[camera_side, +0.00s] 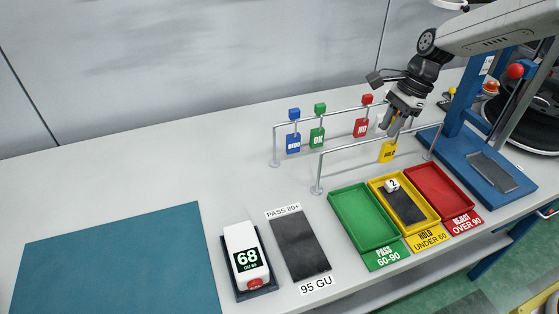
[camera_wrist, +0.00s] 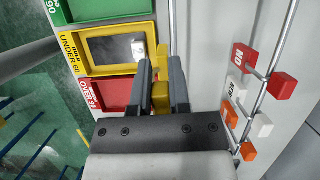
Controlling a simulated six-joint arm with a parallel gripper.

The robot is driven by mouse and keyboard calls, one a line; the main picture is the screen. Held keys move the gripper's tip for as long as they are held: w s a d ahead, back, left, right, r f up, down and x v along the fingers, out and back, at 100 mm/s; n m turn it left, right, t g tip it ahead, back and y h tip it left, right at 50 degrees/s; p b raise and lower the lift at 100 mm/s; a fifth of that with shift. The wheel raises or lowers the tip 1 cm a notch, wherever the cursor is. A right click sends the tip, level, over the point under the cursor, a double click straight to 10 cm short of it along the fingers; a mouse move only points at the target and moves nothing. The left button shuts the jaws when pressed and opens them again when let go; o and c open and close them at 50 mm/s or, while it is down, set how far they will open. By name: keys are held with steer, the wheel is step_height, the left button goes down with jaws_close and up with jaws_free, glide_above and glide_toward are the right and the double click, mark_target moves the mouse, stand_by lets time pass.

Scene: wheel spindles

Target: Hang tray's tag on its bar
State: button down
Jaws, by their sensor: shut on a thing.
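My gripper (camera_side: 391,128) is shut on the yellow HOLD tag (camera_side: 388,153), directly above the front bar (camera_side: 340,150). The tag also shows between the fingers in the wrist view (camera_wrist: 162,97). The tag's plate hangs upright at the front bar, behind the yellow tray. The fingers hide its top, so I cannot tell whether its hook rests on the bar. The yellow tray (camera_side: 434,219), marked HOLD UNDER 60, holds a dark panel (camera_side: 406,208) and a small white piece marked 2 (camera_side: 392,185).
A green tray (camera_side: 362,218) and a red tray (camera_side: 440,190) flank the yellow one. The rear bar (camera_side: 340,114) carries blue (camera_side: 293,143), green (camera_side: 317,136) and red (camera_side: 361,127) tags. A white meter reading 68 (camera_side: 246,255) and a dark panel (camera_side: 300,246) lie left.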

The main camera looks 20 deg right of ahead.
steer(key=shift+w, duration=0.8)
steer(key=shift+f, duration=1.25)
steer(key=c, duration=0.5)
jaws_free()
steer(key=shift+v, duration=3.85)
steer(key=shift+s, duration=0.1)
